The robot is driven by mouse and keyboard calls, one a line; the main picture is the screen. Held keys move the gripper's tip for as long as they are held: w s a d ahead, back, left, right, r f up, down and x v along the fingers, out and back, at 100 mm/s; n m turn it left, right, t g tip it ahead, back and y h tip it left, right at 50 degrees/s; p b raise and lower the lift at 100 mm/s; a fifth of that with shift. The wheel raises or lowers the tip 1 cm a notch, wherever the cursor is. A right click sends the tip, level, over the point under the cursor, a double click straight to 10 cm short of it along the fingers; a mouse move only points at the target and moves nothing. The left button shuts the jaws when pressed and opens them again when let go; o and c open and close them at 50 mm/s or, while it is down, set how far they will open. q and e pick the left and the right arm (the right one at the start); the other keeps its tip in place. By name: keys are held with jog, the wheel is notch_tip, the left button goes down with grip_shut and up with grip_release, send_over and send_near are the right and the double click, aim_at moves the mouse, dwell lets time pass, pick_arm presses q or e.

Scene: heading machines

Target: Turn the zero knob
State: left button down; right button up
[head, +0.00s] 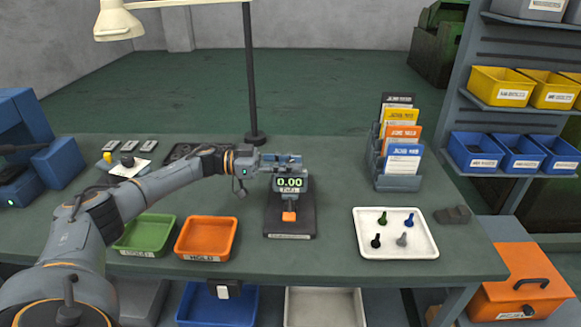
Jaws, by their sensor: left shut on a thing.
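A measuring gauge (289,184) with a green display reading 0.00 stands on a dark base plate (291,222) in the middle of the table. An orange part (289,216) sits below its display. My left gripper (289,160) reaches in from the left and is at the top of the gauge, just above the display. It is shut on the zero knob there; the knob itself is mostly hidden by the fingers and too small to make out. My right gripper is not in view.
A green tray (145,236) and an orange tray (207,239) sit left of the gauge. A white tray (397,250) with several bolts and a card rack (374,168) are to the right. A lamp pole (250,80) stands behind. Table between gauge and white tray is clear.

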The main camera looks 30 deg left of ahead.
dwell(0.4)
pick_arm(q)
jog(key=c, duration=1.1)
grip_release()
jog(key=shift+a, duration=0.15)
jog(key=v, duration=1.2)
